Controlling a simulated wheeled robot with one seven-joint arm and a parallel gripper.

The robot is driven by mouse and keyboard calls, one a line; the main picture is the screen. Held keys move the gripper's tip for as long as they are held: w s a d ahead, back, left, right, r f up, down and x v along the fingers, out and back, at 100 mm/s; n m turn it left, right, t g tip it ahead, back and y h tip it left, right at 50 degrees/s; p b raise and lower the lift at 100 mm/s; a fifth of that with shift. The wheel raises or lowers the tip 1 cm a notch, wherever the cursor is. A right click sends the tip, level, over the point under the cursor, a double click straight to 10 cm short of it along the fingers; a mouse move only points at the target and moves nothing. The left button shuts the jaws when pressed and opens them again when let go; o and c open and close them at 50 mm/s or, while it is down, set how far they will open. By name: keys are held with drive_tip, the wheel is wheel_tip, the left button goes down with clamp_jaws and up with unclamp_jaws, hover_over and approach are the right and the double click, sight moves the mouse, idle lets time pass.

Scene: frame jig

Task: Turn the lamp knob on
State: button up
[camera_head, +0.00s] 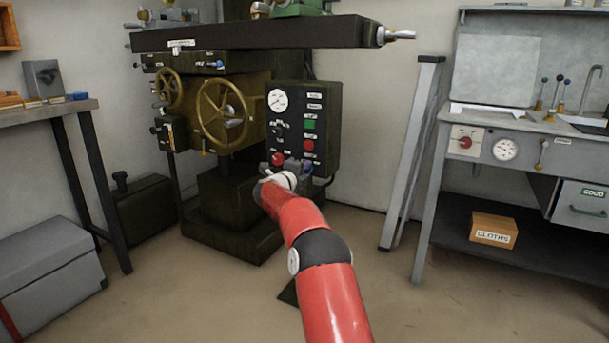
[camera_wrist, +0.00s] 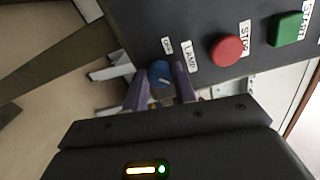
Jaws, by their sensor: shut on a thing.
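The lamp knob (camera_wrist: 159,72) is a small round blue knob with a pale pointer line. It sits at the edge of the dark control panel (camera_wrist: 215,18), beside the label LAMP (camera_wrist: 190,56) and a smaller label (camera_wrist: 167,45) that is hard to read. My gripper (camera_wrist: 160,84) has its two purple fingers on either side of the knob, shut on it. In the head view my gripper (camera_head: 294,169) is at the lower part of the panel (camera_head: 329,110), and I cannot make out the knob there.
Next to the knob in the wrist view are a red STOP button (camera_wrist: 227,50) and a green START button (camera_wrist: 289,29). In the head view the machine's brass handwheel (camera_head: 224,113) is left of the panel. A grey ladder-like frame (camera_head: 409,150) and a workbench (camera_head: 480,125) stand to the right.

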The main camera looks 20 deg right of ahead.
drive_tip(key=shift+f, duration=0.1)
idle(0.4)
drive_tip(key=o, duration=1)
drive_tip(key=v, duration=0.7)
drive_tip(key=shift+s+a+b, duration=0.25)
drive_tip(key=shift+a+b, duration=0.05)
drive_tip(key=shift+b, duration=0.15)
